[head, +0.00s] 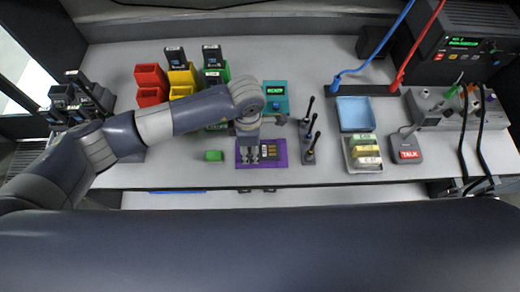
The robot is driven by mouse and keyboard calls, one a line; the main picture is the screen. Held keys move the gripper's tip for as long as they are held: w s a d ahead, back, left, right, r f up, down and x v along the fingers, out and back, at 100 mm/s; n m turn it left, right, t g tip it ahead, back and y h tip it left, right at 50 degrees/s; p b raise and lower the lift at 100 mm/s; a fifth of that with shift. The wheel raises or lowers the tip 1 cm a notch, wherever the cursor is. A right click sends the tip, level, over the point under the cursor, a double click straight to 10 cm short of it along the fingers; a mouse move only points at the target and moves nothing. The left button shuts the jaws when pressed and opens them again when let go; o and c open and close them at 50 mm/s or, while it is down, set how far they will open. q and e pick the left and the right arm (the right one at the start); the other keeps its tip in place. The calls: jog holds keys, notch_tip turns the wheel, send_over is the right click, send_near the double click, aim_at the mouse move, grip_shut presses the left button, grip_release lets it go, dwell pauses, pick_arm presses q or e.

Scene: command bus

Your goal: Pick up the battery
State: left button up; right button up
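A purple mat or tray (281,160) lies near the table's front edge, left of centre, with a dark block (270,151) on it. This block may be the battery, but it is too small to be sure. My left gripper (249,158) points down over the left part of the purple tray, just left of the dark block. Its fingertips are small, and I cannot tell whether they are apart or hold something. My forearm hides part of the green bin behind it. My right gripper is not in view.
Red, yellow and green bins (151,77) with radios stand behind my forearm. A small green block (214,156) lies left of the tray. Upright black antennas (311,142), a blue tray (355,114) and a TALK box (407,150) stand to the right.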

aim_at(250, 153)
pick_arm(q)
jog(key=shift+c, duration=0.8)
jog(key=shift+r+b, duration=0.45)
jog(key=shift+r, duration=0.2)
jog(key=shift+s+r+b, duration=0.25)
jog(key=shift+r+b, duration=0.1)
jog(key=shift+r, duration=0.15)
jog(key=shift+s+r+b, duration=0.25)
jog(key=shift+r+b, duration=0.05)
jog(key=shift+r, duration=0.2)
jog(key=s+r+b, duration=0.1)
jog(key=s+b, duration=0.3)
jog(key=s, duration=1.1)
jog(key=shift+d+r, duration=0.3)
jog(key=shift+r, duration=0.05)
